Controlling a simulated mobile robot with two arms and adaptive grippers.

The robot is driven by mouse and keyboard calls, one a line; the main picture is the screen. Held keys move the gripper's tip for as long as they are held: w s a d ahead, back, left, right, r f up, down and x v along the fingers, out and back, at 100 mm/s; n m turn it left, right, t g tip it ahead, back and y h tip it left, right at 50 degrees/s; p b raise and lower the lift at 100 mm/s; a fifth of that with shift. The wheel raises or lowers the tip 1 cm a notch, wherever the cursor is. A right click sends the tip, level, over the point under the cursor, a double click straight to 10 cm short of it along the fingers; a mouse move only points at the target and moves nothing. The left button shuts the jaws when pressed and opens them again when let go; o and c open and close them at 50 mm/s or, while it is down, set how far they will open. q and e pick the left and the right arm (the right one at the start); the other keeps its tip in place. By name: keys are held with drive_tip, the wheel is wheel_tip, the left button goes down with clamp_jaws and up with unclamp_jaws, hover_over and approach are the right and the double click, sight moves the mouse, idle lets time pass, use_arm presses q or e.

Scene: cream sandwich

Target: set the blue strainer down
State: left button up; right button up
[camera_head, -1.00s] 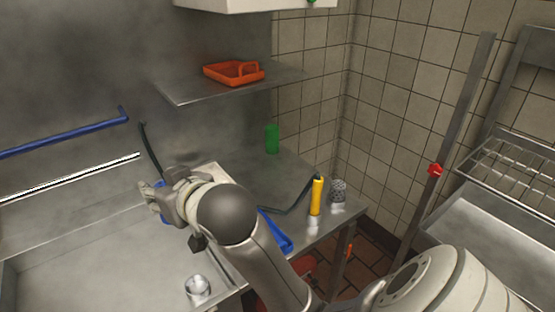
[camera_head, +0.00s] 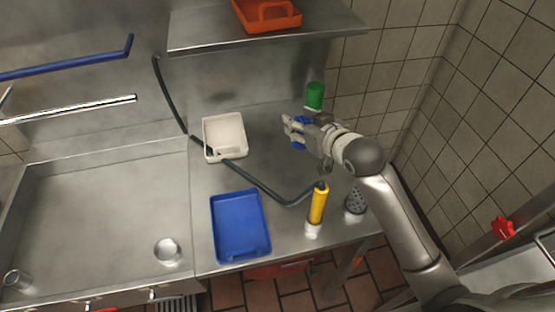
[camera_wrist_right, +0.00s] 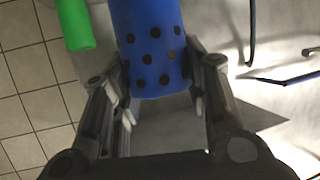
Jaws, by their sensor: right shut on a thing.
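The blue strainer (camera_wrist_right: 150,50) is a blue cylinder with dark holes, between the fingers of my right gripper (camera_wrist_right: 160,95) in the right wrist view. In the head view only a small blue part of the strainer (camera_head: 299,131) shows past my right gripper (camera_head: 293,132), which is shut on it. It is over the back right of the steel counter (camera_head: 275,165), close to the green cylinder (camera_head: 315,95). I cannot tell whether its base touches the counter. My left gripper is not in view.
A white tray (camera_head: 225,119) and a blue tray (camera_head: 240,252) lie on the counter. A yellow-handled hose sprayer (camera_head: 318,205) and a grey perforated cylinder (camera_head: 356,200) stand at the front right. A sink (camera_head: 100,215) is at left; a shelf (camera_head: 220,38) hangs above.

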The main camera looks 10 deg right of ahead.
drive_tip(key=f, duration=0.2)
drive_tip(key=shift+a+f, duration=0.2)
drive_tip(key=shift+f, duration=0.2)
wheel_tip(320, 180, down, 4)
drive_tip(key=shift+d+f+p, duration=0.1)
drive_tip(key=shift+d+p, duration=0.05)
drive_tip(key=shift+p, duration=0.15)
wheel_tip(320, 180, down, 4)
drive_tip(key=shift+r, duration=0.1)
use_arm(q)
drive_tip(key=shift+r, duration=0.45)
use_arm(e)
drive_tip(key=shift+f, duration=0.2)
drive_tip(key=shift+f, duration=0.1)
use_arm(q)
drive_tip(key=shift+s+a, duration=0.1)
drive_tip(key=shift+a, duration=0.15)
use_arm(e)
drive_tip(key=o, duration=1)
